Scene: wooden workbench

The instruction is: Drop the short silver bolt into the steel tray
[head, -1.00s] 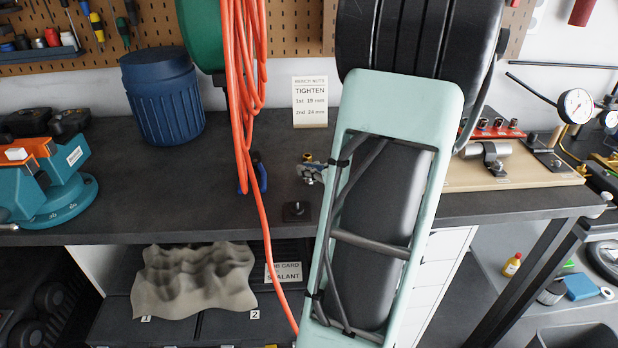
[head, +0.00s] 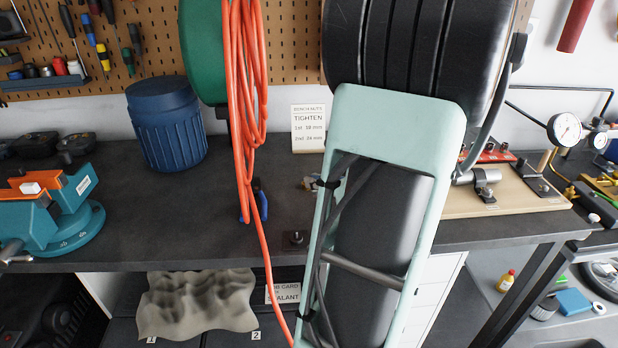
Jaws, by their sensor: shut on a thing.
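I cannot make out the short silver bolt or the steel tray in the head view. My gripper is not visible; my mint-green and black arm (head: 330,230) rises through the middle and covers part of the bench behind it. What the gripper holds cannot be seen.
The dark workbench (head: 180,228) has clear room left of centre. On it are a teal and orange vise (head: 50,215), a blue bin (head: 167,125), a note card (head: 308,128) and a small plate with a stud (head: 295,239). Orange cable (head: 247,100) hangs in front.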

